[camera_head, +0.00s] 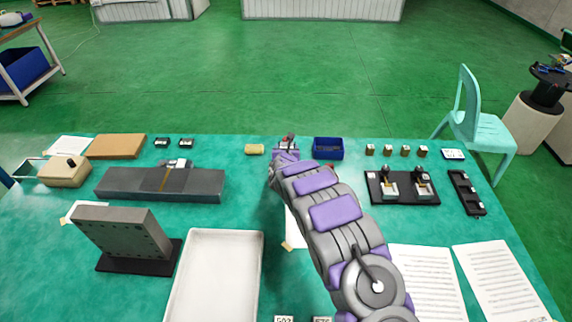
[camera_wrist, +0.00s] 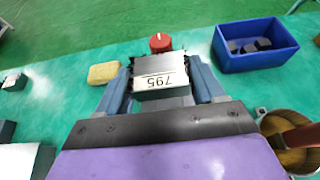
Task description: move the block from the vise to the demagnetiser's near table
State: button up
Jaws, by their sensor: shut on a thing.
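My gripper (camera_wrist: 163,88) is shut on a grey metal block (camera_wrist: 160,74) marked 795, its label upside down in the wrist view. One finger is on each side of the block. In the head view my gripper (camera_head: 287,146) is at the back middle of the table, and my arm hides much of what is around it. I cannot make out the vise clearly, nor tell whether the block is clear of it. A long grey slab with a brown strip across its middle, which looks like the demagnetiser (camera_head: 120,184), lies to the left.
A red knob (camera_wrist: 160,42) stands just beyond the block. A yellow sponge (camera_wrist: 104,73) lies left of my gripper and a blue bin (camera_wrist: 255,60) with dark pieces right of it. An angle plate (camera_head: 120,235) and a white tray (camera_head: 188,280) stand nearer, in front of the slab.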

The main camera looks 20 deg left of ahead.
jog(key=shift+f+b, duration=0.65)
jog(key=shift+f, duration=2.75)
jog(key=shift+f, duration=0.2)
jog(key=o, duration=1.5)
jog(key=shift+a, duration=0.1)
jog(key=shift+v, duration=0.8)
jog(key=shift+s+d+r+p, duration=0.1)
jog(key=shift+s+p, duration=0.15)
jog(key=shift+s, duration=0.05)
jog(key=shift+s+d+r+p, duration=0.1)
jog(key=shift+s+d+p, duration=0.1)
jog(key=shift+s, duration=0.15)
jog(key=p+v, duration=0.3)
jog(key=v, duration=1.1)
jog(key=shift+s+p, duration=0.2)
jog(key=shift+p, duration=0.1)
